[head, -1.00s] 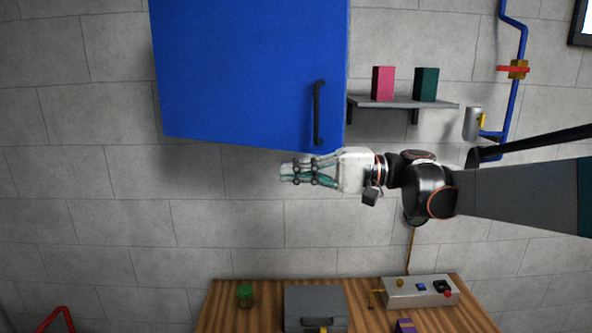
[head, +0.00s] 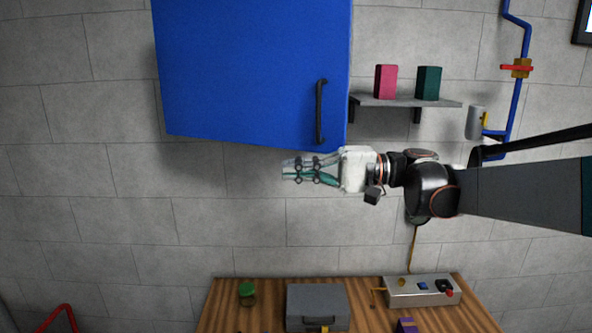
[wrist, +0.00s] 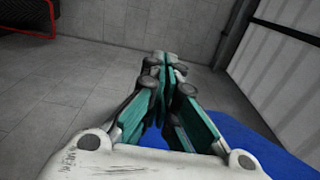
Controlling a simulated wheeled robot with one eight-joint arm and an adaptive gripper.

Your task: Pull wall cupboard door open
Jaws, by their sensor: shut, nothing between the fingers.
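The blue wall cupboard (head: 240,70) hangs at the upper left of the head view, and its door looks shut. A dark vertical bar handle (head: 320,112) is near the door's lower right edge. My gripper (head: 287,170) is just below the cupboard's bottom edge in the head view, pointing left, below and slightly left of the handle. It is shut and empty, apart from the handle. In the wrist view the shut fingers (wrist: 163,65) show in the middle, with a blue surface (wrist: 250,150) at lower right. The handle is not visible there.
A grey shelf (head: 440,103) with a pink box (head: 386,82) and a green box (head: 428,83) is right of the cupboard. A blue pipe (head: 514,95) runs farther right. Below is a wooden bench (head: 265,318) with a grey case (head: 318,306) and control box (head: 420,291).

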